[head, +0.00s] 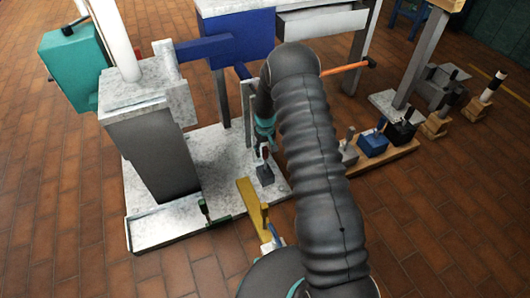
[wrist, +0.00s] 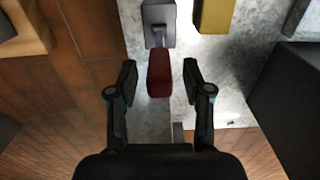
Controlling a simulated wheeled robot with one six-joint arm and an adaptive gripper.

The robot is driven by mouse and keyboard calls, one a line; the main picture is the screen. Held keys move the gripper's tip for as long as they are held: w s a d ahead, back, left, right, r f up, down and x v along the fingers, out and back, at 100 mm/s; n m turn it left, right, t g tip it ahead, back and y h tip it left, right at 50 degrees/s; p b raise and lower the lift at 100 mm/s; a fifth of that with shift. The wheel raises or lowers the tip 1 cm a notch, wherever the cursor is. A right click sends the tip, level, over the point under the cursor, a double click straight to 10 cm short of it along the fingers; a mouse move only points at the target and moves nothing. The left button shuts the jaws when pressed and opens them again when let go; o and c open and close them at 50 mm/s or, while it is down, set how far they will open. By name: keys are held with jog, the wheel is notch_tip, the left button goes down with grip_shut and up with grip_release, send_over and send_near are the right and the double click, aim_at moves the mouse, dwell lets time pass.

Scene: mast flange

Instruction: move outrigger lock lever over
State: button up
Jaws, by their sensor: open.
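A small lever with a dark red grip (wrist: 159,73) and a grey base block (wrist: 158,14) stands on the mottled light plate. It also shows in the head view as a grey block (head: 265,176) with a red-tipped stick. In the wrist view my gripper (wrist: 159,80) is open, with one finger on each side of the red grip and a visible gap on both sides. In the head view my gripper (head: 262,128) is just above this lever and partly hidden by my arm. No label shows which lever is the outrigger lock.
A grey pedestal with a white mast (head: 119,40) stands left of the lever. A yellow bracket (head: 252,207) and a green lever (head: 205,210) are near the plate's front edge. Blue (head: 372,143) and black (head: 401,131) lever boxes sit on a wooden board at right.

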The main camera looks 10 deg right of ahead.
jog(key=shift+f, duration=0.7)
grip_shut()
